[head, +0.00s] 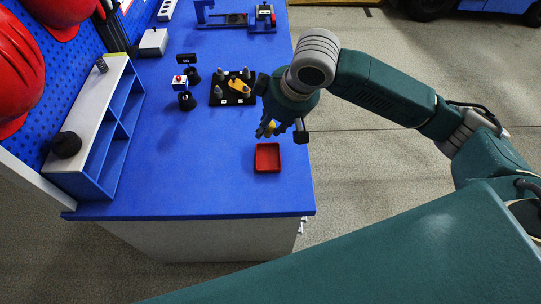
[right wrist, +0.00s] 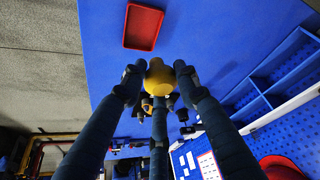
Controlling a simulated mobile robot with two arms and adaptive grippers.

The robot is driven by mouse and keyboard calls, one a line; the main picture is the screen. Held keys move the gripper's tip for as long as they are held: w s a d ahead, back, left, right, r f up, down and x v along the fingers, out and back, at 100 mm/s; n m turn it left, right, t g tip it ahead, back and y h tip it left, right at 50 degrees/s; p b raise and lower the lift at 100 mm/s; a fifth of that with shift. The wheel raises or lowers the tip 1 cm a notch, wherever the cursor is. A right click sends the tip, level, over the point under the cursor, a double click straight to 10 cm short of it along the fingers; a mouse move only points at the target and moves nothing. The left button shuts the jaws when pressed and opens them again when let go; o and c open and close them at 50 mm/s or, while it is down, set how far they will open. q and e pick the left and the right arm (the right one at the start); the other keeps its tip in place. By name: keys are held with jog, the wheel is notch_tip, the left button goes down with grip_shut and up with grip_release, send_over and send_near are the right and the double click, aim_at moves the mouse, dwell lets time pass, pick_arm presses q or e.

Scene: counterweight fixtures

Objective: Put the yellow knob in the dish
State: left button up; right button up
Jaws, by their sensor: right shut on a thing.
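The yellow knob (right wrist: 158,76) is held between the fingertips of my right gripper (right wrist: 160,92) in the right wrist view. In the head view a bit of the yellow knob (head: 271,127) shows at the right gripper (head: 268,131), mostly covered by the fingers. The dish (head: 267,158) is a small red square tray near the right edge of the blue table. It looks empty. My right gripper is above the table, just beyond the dish in the head view, apart from it. The dish also shows in the right wrist view (right wrist: 143,27). My left gripper is not in view.
A black fixture (head: 232,88) with grey pegs and a yellow piece stands behind the gripper. Small black stands (head: 187,100) are left of it. A blue-and-white shelf (head: 98,130) lines the table's left side. The table (head: 190,180) is clear left of the dish.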

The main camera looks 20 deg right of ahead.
notch_tip(320, 180, down, 15)
jog(key=shift+f+p, duration=0.1)
jog(key=shift+p, duration=0.5)
jog(key=shift+s+f, duration=0.1)
jog(key=shift+f, duration=0.05)
jog(key=o, duration=0.8)
jog(key=shift+c, duration=0.2)
jog(key=v, duration=1.2)
jog(key=shift+r+b, duration=0.2)
jog(key=shift+b, duration=0.15)
jog(key=shift+d, duration=0.1)
